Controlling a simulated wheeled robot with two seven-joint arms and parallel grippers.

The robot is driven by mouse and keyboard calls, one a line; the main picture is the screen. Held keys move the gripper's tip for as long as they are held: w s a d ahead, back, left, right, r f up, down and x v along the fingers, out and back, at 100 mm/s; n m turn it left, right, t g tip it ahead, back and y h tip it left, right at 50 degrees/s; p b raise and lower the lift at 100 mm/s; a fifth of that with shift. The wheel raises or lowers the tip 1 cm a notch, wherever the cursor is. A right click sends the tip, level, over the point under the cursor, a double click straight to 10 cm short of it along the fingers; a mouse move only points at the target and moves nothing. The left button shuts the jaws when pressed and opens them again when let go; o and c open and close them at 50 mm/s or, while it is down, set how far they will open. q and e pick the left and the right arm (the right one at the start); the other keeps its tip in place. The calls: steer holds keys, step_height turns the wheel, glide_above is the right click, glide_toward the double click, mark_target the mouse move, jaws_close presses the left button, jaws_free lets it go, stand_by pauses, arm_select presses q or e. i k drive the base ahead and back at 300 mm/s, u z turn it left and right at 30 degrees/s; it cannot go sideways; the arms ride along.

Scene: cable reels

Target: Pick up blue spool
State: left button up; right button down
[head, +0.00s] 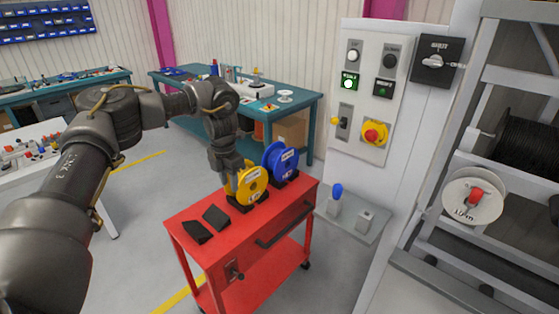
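The blue spool (281,160) stands upright in a dark holder at the far right of the red cart's top. A yellow spool (254,186) stands upright just left of it and in front. My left gripper (232,186) points down at the left edge of the yellow spool, apart from the blue spool. The fingers are small and dark, partly behind or against the yellow spool, so their opening and any contact are unclear. My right gripper does not show.
The red cart (190,225) has two empty black holders (205,225) at its left. A control panel (365,95) and a rack with a white reel (472,197) stand at the right. A teal workbench (310,100) is behind. Grey floor is clear left of the cart.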

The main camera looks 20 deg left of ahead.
mark_target(280, 162)
steer(key=i, duration=1.45)
